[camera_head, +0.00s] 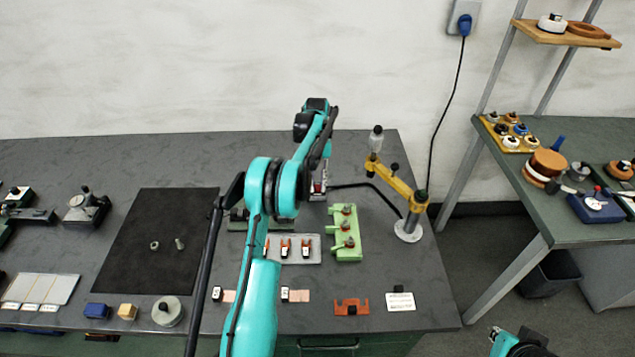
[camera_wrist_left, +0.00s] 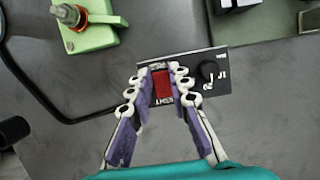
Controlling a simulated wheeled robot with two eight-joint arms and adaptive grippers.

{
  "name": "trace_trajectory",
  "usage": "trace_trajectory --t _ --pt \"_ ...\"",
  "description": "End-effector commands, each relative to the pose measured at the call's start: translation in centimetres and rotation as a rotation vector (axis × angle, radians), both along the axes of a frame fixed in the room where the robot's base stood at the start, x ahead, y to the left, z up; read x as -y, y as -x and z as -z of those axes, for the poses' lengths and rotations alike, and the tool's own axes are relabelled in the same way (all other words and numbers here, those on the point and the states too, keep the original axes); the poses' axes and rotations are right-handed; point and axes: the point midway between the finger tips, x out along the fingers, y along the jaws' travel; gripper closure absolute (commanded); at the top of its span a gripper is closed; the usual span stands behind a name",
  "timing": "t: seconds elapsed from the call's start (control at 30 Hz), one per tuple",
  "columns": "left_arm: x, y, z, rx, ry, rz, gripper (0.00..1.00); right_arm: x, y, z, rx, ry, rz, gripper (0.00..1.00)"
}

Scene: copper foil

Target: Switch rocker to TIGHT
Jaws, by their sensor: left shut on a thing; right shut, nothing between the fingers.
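A red rocker (camera_wrist_left: 162,85) sits on a small black panel (camera_wrist_left: 208,75) in the left wrist view, with white lettering above and below it and a round black knob (camera_wrist_left: 208,71) to its right. The lettering on the near side appears to read TIGHT. My left gripper (camera_wrist_left: 162,78) is over the panel, its purple-lined fingers closed in on both sides of the rocker. In the head view the panel (camera_head: 318,188) shows only in part behind my left arm, and the left fingertips are hard to make out. My right gripper (camera_head: 496,333) is at the bottom edge, shut and empty, away from the bench.
A green fixture (camera_head: 345,232) stands right of the panel, and a yellow arm stand (camera_head: 400,190) is further right. A black cable (camera_head: 375,190) runs by the panel. A dark mat (camera_head: 155,260) with a nut and bolt lies left. A second table (camera_head: 600,240) is at right.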

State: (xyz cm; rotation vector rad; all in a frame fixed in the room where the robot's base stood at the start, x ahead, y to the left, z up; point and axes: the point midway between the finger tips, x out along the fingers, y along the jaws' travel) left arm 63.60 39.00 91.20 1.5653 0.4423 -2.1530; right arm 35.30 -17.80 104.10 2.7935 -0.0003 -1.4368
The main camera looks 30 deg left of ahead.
Motion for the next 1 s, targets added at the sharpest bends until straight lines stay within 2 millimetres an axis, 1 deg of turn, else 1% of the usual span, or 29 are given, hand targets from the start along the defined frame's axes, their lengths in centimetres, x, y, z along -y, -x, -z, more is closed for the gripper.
trace_trajectory --t 0.37,0.4,0.43,0.47,0.77,0.87,1.0 --pt "-0.1 0.0 0.0 -0.012 0.007 0.000 1.00 0.0 0.0 -0.1 0.000 0.000 0.000 1.00" --pt "-0.1 0.0 0.0 -0.012 0.007 0.000 0.73 0.0 0.0 -0.1 0.000 0.000 0.000 1.00" --pt "-0.1 0.0 0.0 -0.012 0.007 0.000 0.66 0.0 0.0 -0.1 0.000 0.000 0.000 1.00" --pt "-0.1 0.0 0.0 -0.012 0.007 0.000 0.60 0.0 0.0 -0.1 0.000 0.000 0.000 1.00" --pt "-0.1 -0.1 -0.1 -0.012 0.008 0.001 0.60 0.0 0.0 -0.1 0.000 0.000 0.000 1.00" --pt "-0.2 -0.3 -0.8 -0.012 0.007 0.000 0.60 0.0 0.0 -0.1 0.000 0.000 0.000 1.00" --pt "-0.6 -0.9 -2.9 -0.012 0.007 0.000 0.60 0.0 0.0 -0.1 0.000 0.000 0.000 1.00"
